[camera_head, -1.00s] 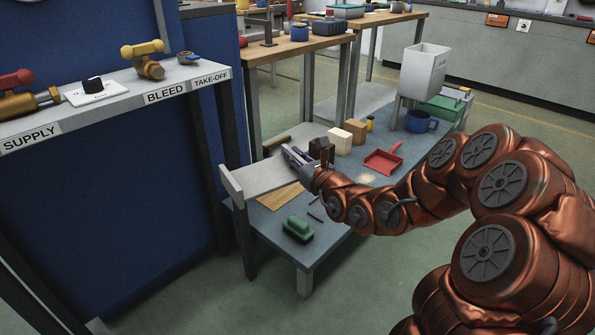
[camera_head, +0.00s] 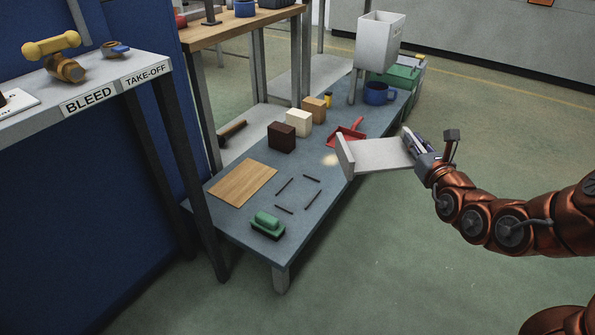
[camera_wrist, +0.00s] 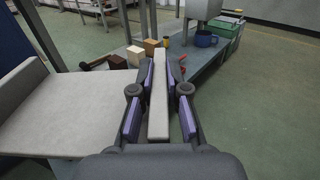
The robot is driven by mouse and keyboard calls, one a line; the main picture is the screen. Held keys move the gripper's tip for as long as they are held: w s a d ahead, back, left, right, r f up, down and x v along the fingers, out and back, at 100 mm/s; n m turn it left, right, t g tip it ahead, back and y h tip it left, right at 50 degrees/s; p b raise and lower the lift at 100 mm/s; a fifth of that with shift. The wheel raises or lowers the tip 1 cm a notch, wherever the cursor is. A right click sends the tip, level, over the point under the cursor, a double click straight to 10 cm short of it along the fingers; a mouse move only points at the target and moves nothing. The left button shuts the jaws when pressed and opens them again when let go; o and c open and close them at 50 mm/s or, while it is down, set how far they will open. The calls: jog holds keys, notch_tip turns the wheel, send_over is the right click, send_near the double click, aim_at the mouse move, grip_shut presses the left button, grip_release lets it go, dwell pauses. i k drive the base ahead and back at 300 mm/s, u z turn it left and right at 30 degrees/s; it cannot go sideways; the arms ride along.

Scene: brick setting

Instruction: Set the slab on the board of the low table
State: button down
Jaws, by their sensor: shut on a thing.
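My gripper (camera_head: 410,140) is shut on a light grey slab (camera_head: 380,154), a wide flat plate with an upright flange at its left end. In the wrist view, a narrow raised edge of the grey slab (camera_wrist: 158,105) sits between my gripper's purple-padded fingers (camera_wrist: 159,75), and the plate spreads left. The slab is held in the air at the low table's right edge, apart from the board. The low table (camera_head: 240,213) is blue-grey. The wooden board (camera_head: 243,183) lies flat and bare on its near left part.
The labelled shelf (camera_head: 80,85) rises left of the board.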

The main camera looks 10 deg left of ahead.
aim_at(253, 178)
jog(key=z, duration=1.15)
jog(key=i, duration=1.25)
jog(key=u, duration=3.45)
